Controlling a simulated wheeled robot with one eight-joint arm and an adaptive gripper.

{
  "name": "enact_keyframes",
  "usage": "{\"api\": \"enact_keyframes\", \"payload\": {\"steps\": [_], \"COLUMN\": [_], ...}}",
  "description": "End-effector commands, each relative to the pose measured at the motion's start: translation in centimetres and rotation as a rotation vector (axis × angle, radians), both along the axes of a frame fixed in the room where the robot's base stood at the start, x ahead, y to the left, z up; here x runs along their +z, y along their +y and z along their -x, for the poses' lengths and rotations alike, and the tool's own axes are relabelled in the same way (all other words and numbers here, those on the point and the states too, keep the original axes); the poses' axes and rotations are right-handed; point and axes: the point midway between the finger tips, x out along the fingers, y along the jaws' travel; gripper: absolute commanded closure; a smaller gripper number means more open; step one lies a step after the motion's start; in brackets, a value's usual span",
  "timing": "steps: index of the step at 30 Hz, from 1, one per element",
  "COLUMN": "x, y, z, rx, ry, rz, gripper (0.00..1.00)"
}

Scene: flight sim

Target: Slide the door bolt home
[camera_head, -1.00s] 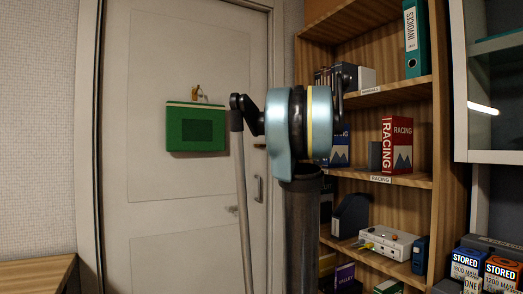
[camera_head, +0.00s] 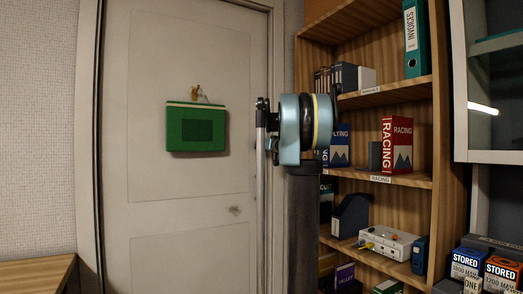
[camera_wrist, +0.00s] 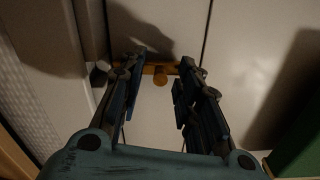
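In the wrist view, a brass door bolt (camera_wrist: 160,76) lies on the pale door, with a short bar running sideways and a rounded knob below it. My gripper (camera_wrist: 159,72) is open, with one dark finger on each side of the knob. The gap between fingers and knob looks clear, but I cannot tell the depth or whether they touch the bar. The door (camera_head: 185,185) looks closed in the head view. There, the bolt and gripper cannot be made out; my arm covers the door's right edge.
A green pouch (camera_head: 196,128) hangs from a brass hook (camera_head: 195,92) on the door. A small round knob (camera_head: 235,210) is lower on the door. A wooden shelf unit (camera_head: 446,110) with boxes stands at right, and a wooden surface (camera_head: 35,272) at lower left.

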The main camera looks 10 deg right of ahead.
Motion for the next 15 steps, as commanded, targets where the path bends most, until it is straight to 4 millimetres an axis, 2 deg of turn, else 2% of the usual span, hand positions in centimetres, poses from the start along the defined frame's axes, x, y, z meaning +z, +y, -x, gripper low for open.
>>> {"api": "enact_keyframes", "payload": {"steps": [7,11,15], "x": [0.0,0.0,-0.01], "y": [0.0,-0.01,-0.01], "z": [-0.03,-0.03,-0.01], "rx": [0.0,0.0,0.0], "ry": [0.0,0.0,0.0], "rz": [0.0,0.0,0.0], "gripper": [0.69,0.98,1.0]}}
